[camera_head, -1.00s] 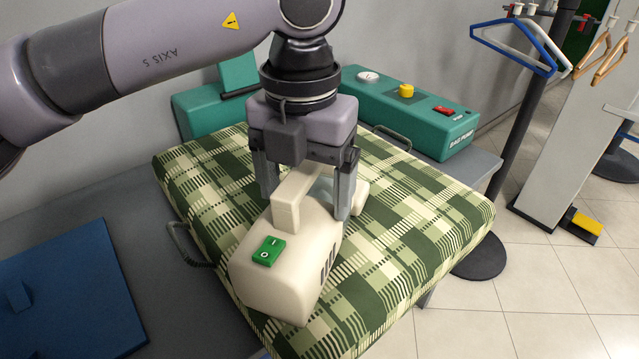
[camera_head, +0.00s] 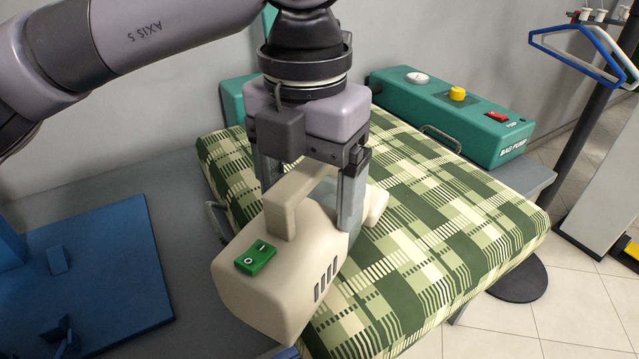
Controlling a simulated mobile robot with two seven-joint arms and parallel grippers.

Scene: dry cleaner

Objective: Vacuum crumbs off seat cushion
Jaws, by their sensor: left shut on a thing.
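The seat cushion (camera_head: 450,210) has a green and cream plaid cover and lies on a grey table. A cream hand vacuum (camera_head: 290,275) with a green switch (camera_head: 256,257) is over the cushion's near left side. My left gripper (camera_head: 310,200) points down and is shut on the vacuum's handle. The vacuum's nose points right and away, at the cushion; I cannot tell whether it touches. Its rear end reaches past the cushion's near left edge. No crumbs can be made out on the cushion. My right gripper does not show.
A teal bag pump (camera_head: 460,118) with a gauge, yellow knob and red switch stands behind the cushion. A blue fixture (camera_head: 95,265) is on the table at left. A dark pole with hangers (camera_head: 575,55) stands on the floor at right. The cushion's right part is clear.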

